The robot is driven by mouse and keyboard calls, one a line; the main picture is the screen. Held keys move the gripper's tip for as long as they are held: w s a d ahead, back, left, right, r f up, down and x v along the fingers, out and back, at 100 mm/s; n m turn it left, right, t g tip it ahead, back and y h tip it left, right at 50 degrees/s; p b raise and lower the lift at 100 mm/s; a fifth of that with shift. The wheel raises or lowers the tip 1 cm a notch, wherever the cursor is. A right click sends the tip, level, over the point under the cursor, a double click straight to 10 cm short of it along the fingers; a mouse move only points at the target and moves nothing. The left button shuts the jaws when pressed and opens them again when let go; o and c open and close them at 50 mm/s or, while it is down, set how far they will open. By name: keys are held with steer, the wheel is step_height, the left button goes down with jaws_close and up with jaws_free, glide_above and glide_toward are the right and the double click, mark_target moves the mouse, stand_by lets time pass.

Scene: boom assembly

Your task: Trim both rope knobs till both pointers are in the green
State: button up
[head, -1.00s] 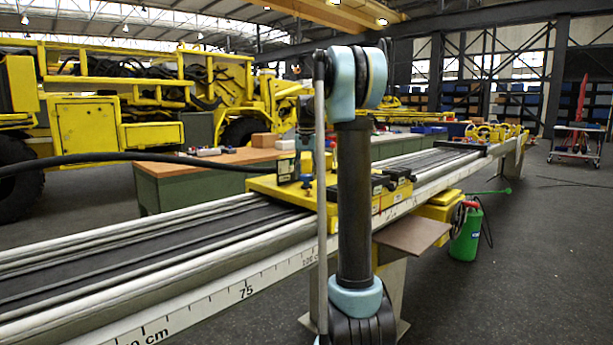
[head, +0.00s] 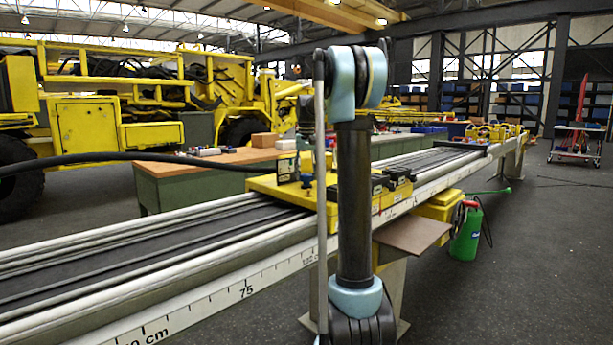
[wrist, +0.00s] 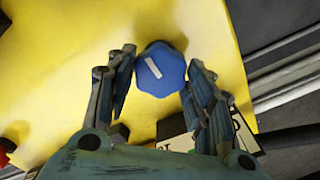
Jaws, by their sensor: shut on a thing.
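In the wrist view a blue lobed knob (wrist: 160,69) with a white index mark sits over the yellow carriage plate (wrist: 60,60). My gripper (wrist: 160,75) has its two fingers on either side of the knob and is shut on it. A gauge plate (wrist: 180,130) shows in part below the knob, and its pointer cannot be read. In the head view the yellow carriage (head: 262,187) rides on the rail, and my arm hides much of it. The second knob cannot be made out.
The long rail (head: 200,285) with a centimetre scale runs from front left to back right. A green workbench (head: 190,185) stands behind it. A brown shelf (head: 412,233) juts out at the front, beside a green canister (head: 467,235). Open floor lies to the right.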

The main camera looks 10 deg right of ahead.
mark_target(307, 175)
steer(key=o, duration=1.1)
step_height(307, 175, up, 12)
steer(key=shift+w+f, duration=0.1)
steer(key=shift+w, duration=0.05)
steer(key=s+f+t, duration=0.1)
steer(key=s+f, duration=0.5)
steer(key=s, duration=0.6)
steer(key=s+f, duration=0.7)
steer(key=s, duration=0.6)
steer(key=shift+n+t, duration=0.6)
steer(key=shift+n, duration=0.2)
steer(key=s+f, duration=0.6)
steer(key=f, duration=0.1)
steer(key=s+f, duration=0.7)
steer(key=f, duration=0.1)
steer(key=s+f, duration=0.6)
steer(key=f, duration=0.2)
steer(key=shift+s+d, duration=0.1)
steer(key=shift+s, duration=0.15)
